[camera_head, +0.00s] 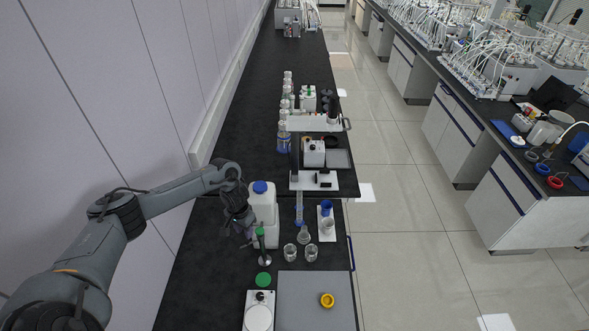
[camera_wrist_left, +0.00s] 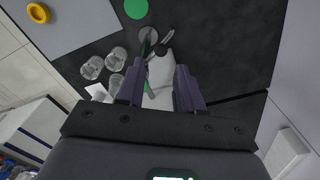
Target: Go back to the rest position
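My left gripper (camera_head: 247,231) hangs over the near bench, close in front of the white canister with a blue cap (camera_head: 262,200). In the left wrist view its two fingers (camera_wrist_left: 159,70) stand apart, with no object clearly held between them. A green-handled tool on a round metal base (camera_head: 265,260) stands just in front of the gripper; it also shows beyond the fingertips in the left wrist view (camera_wrist_left: 148,35). Whether the gripper touches the tool or canister is unclear. My right gripper is in neither view.
Glass beakers (camera_head: 290,252), a flask (camera_head: 304,235) and a white tray with blue cups (camera_head: 326,228) stand right of the gripper. A green disc (camera_head: 263,279), a white round-plated device (camera_head: 259,316) and a grey mat with a yellow ring (camera_head: 327,300) lie nearer. A wall is left.

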